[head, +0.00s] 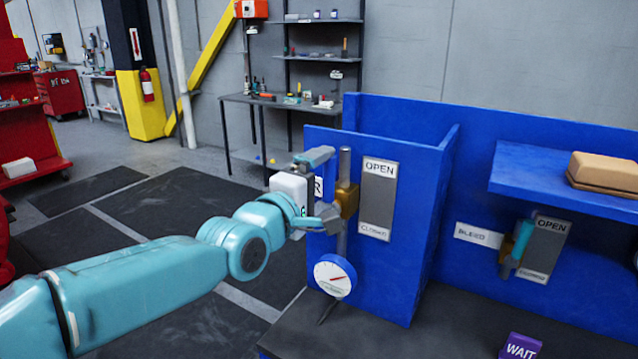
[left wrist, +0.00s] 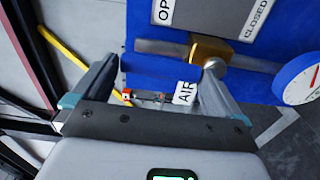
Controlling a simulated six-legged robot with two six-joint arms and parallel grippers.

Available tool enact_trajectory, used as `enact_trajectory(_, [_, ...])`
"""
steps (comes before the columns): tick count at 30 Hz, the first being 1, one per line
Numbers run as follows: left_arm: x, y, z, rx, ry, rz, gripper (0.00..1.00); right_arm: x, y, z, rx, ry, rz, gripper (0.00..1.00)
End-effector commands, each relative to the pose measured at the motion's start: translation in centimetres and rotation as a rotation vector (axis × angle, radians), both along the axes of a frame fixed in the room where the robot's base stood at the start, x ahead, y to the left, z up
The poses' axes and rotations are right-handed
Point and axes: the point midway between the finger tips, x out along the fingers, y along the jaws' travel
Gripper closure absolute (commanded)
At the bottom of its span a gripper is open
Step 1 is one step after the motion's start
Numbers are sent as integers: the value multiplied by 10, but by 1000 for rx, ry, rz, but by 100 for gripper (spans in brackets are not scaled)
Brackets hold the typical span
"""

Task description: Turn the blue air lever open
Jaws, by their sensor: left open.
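The air valve shows as a brass body (head: 347,200) on a vertical grey pipe, on the left blue panel beside an OPEN/CLOSED plate (head: 378,200). My left gripper (head: 324,187) is open and empty, with its fingers above and below the level of the brass body and just left of it. In the left wrist view the gripper (left wrist: 160,68) has its fingers spread, and the brass body (left wrist: 212,50) is just beyond the right fingertip. My right gripper is not in view.
A round gauge (head: 335,275) hangs below the air valve. A bleed valve (head: 522,240) with a teal lever is on the right, under a blue shelf (head: 570,190) bearing a tan box (head: 603,172). A purple WAIT block (head: 520,346) stands on the dark bench top (head: 420,335).

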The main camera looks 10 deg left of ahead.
Motion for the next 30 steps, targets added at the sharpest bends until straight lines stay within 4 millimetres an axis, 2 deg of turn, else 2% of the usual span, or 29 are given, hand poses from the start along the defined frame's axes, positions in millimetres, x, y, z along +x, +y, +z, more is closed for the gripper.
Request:
enact_trajectory(5, [-1, 2, 0, 0, 0, 0, 0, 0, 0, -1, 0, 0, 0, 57])
enact_trajectory(8, [-10, 6, -1, 0, -2, 1, 0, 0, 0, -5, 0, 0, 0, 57])
enact_trajectory(11, [-28, 13, -3, 0, -3, 1, 0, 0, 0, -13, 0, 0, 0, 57])
enact_trajectory(21, [-113, 42, -2, -1, -5, 1, 0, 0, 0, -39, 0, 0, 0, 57])
enact_trajectory(25, [-135, 50, -3, 0, -4, 0, 0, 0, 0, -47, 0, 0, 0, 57])
enact_trajectory(30, [-151, 55, -2, 1, 0, 0, 0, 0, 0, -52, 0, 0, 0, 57])
